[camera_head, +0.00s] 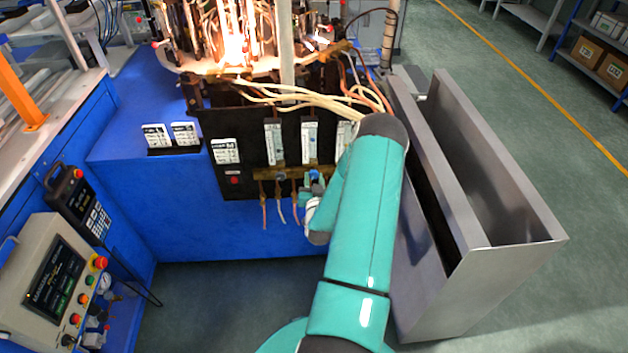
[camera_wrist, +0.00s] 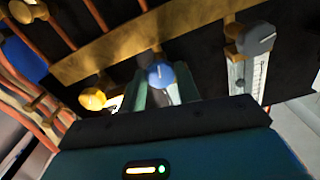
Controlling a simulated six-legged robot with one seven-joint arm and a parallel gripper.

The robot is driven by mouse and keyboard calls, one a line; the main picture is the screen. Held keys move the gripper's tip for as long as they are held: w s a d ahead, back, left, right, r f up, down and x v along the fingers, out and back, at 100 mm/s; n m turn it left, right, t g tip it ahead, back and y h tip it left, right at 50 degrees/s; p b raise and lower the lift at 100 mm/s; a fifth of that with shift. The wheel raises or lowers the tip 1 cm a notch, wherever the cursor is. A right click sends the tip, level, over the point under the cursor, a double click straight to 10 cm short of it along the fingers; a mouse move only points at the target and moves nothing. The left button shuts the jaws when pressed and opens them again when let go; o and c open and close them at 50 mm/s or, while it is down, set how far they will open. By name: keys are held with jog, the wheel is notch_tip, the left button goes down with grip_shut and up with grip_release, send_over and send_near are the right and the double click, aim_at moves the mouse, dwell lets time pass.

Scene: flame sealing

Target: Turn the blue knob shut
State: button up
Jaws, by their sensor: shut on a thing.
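The blue knob (camera_wrist: 160,75) shows in the middle of the wrist view, with a pale mark on its face. It sits by the brass rail on the front of a black panel. My gripper (camera_wrist: 163,92) is shut on the blue knob, with a finger on each side of it. In the head view the blue knob (camera_head: 314,175) is a small spot under the flow meters. My gripper (camera_head: 309,194) is partly hidden there by my teal arm.
A yellow knob (camera_wrist: 92,98), a grey knob (camera_wrist: 255,40) and a larger blue part (camera_wrist: 24,58) are nearby. Copper tubes hang below the rail. Flames (camera_head: 234,50) burn above the panel. A metal bin (camera_head: 510,215) stands to the right, and a control box (camera_head: 55,285) at left.

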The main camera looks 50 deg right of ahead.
jog(key=m, duration=1.3)
jog(key=shift+a+m, duration=0.1)
jog(key=shift+m, duration=2.3)
jog(key=o, duration=1)
jog(key=shift+c, duration=0.2)
jog(key=v, duration=1.3)
jog(key=shift+s+a, duration=0.25)
jog(key=shift+a, duration=0.05)
